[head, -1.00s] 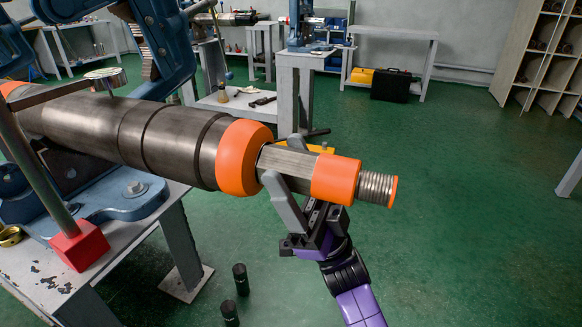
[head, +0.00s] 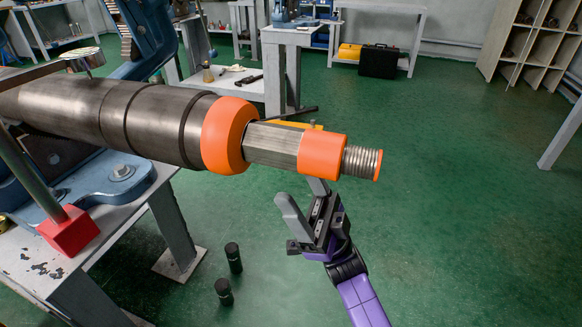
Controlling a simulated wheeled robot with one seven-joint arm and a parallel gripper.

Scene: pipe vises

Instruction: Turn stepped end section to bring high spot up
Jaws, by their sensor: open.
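The stepped end section sticks out to the right from the big grey pipe (head: 125,115). It has a wide orange collar (head: 228,135), a flat-sided metal part (head: 275,145), a smaller orange ring (head: 321,156) and a threaded tip (head: 360,162). My gripper (head: 302,198) is open and empty, just below the flat-sided part and the smaller orange ring. Its two fingers point up; the tip of the far finger comes close under the ring, and I cannot tell whether it touches. A dial gauge (head: 85,57) stands over the pipe at the upper left.
A blue vise (head: 120,172) on a grey bench (head: 40,265) holds the pipe. The gauge stand has a red base (head: 68,232). Two black cylinders (head: 233,257) stand on the floor. The green floor at right is clear.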

